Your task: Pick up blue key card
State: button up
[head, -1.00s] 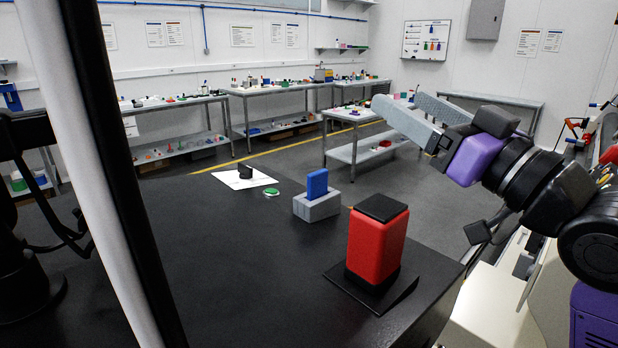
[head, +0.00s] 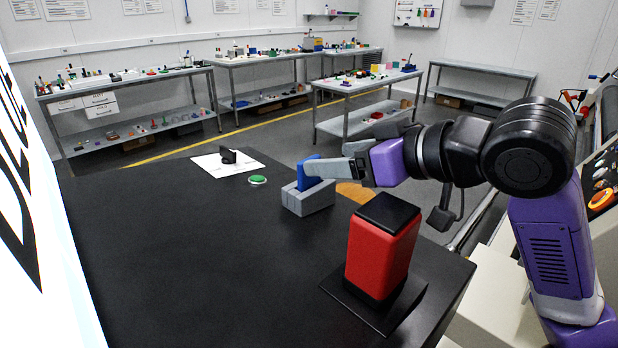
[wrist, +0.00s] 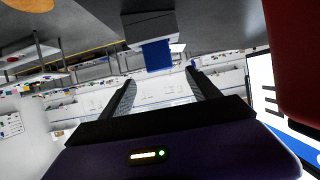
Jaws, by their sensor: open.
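The blue key card (head: 306,180) stands upright in a grey slotted block (head: 308,203) on the black table; one of my fingers partly hides it in the head view. My gripper (head: 330,165) comes from the right, its near finger overlapping the card's upper part in that view. In the wrist view my gripper (wrist: 162,82) is open and empty, its two grey fingers apart. There the card (wrist: 157,55) shows upside down, beyond the fingertips and in line with the gap between them, below the grey block (wrist: 149,26). I see no contact with the card.
A red box with a black top (head: 382,245) stands on the near part of the black table (head: 200,270), below my arm. A green button (head: 258,180) and a white sheet (head: 215,166) with a black object lie left of the block. A bright panel fills the left edge.

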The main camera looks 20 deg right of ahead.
aim_at(310, 158)
jog(key=shift+p+x, duration=0.3)
jog(key=shift+x, duration=3.25)
jog(key=shift+c, duration=0.2)
jog(key=c, duration=1.4)
jog(key=shift+r, duration=0.1)
